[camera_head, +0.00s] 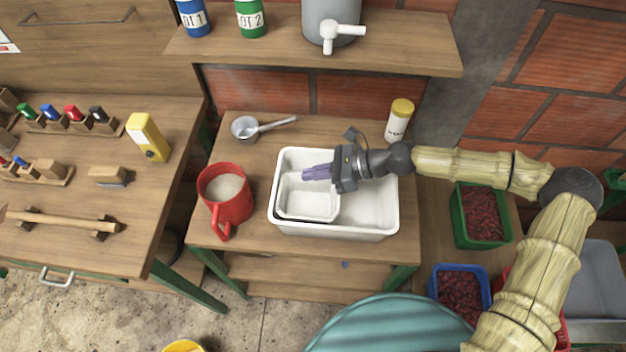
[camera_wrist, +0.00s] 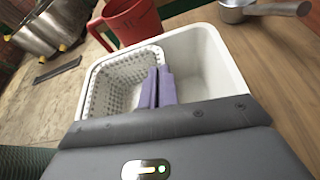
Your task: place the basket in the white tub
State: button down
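The white tub (camera_head: 388,228) stands on the small wooden table, and it fills the middle of the wrist view (camera_wrist: 212,65). The white perforated basket (camera_head: 308,207) is inside the left part of the tub in the head view; its mesh wall shows in the wrist view (camera_wrist: 115,88). Whether its bottom rests on the tub floor is hidden. My gripper (camera_head: 306,172) reaches over the tub from the right. Its purple fingers (camera_wrist: 158,72) are nearly together on the basket's rim, with the thin wall seemingly between them.
A red jug (camera_head: 226,200) stands close left of the tub. A metal saucepan (camera_head: 246,128) lies behind it, and a white bottle with a yellow cap (camera_head: 399,120) stands behind right. A shelf (camera_head: 420,55) overhangs the back. The tub's right part is empty.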

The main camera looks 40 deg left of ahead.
jog(key=shift+s+f, duration=0.1)
jog(key=shift+f, duration=1.75)
jog(key=shift+f, duration=0.1)
jog(key=c, duration=1.7)
grip_release()
jog(key=shift+d, duration=0.1)
jog(key=b+v, duration=0.1)
jog(key=v, duration=1.1)
